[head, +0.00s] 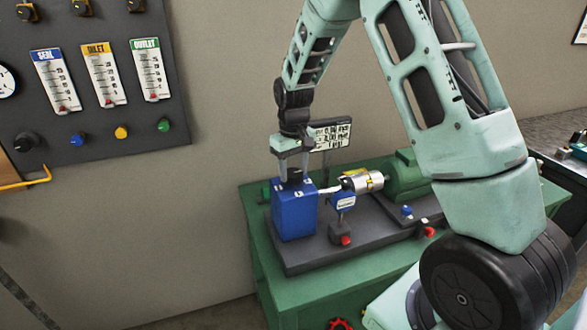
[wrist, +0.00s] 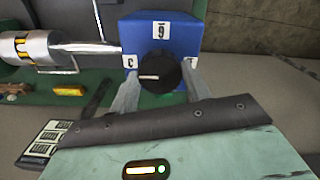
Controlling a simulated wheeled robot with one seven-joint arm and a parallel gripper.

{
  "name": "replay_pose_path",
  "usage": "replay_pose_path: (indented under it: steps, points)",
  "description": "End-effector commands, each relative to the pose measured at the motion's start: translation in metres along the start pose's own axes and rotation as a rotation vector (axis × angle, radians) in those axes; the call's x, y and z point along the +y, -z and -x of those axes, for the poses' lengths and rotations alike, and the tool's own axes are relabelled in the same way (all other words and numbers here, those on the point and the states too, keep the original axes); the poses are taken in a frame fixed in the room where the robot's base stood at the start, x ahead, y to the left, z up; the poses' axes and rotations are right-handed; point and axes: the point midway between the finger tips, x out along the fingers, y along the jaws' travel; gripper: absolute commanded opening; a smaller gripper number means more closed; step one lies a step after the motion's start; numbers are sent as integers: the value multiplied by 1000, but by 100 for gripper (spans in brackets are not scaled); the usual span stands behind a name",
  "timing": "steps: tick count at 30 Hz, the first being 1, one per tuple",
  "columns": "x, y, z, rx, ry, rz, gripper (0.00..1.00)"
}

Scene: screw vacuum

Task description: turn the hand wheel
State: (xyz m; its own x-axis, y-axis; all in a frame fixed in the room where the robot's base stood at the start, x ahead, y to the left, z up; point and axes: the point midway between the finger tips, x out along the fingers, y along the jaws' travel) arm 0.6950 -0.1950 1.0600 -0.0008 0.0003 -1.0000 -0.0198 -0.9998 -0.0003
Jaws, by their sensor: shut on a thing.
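The hand wheel is a round black knob (head: 294,175) on top of a blue box (head: 295,215) on the green machine bench. In the wrist view the hand wheel (wrist: 158,72) has a white mark on its face pointing left, roughly toward the label C (wrist: 129,62) on the blue box (wrist: 185,30). A label 9 (wrist: 162,30) is above the knob, and a partly hidden label is at its right. My gripper (head: 293,165) reaches down from above and is shut on the knob. In the wrist view the fingers of my gripper (wrist: 160,88) are on its left and right sides.
A silver cylinder (head: 362,182) and a green motor (head: 405,177) stand right of the box. A small display panel (head: 331,134) is behind it. A gauge panel (head: 90,75) hangs on the wall at left. The green bench (head: 262,270) has free floor to its left.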

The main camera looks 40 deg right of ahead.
Motion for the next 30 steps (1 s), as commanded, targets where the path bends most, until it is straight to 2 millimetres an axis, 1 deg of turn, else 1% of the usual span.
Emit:
replay_pose_path:
  steps: [3,4,5,6,14,17,19,23,30]
  points:
    - [0,1,2,5,-1,1,25]
    - [0,1,2,5,-1,1,50]
    - [0,2,2,5,-1,1,58]
    - [0,1,2,5,-1,1,69]
    - [0,1,1,2,0,2,69]
    - [0,1,4,3,0,2,69]
    - [0,1,10,5,-1,2,69]
    - [0,1,32,8,-1,2,69]
    - [0,1,88,9,-2,3,69]
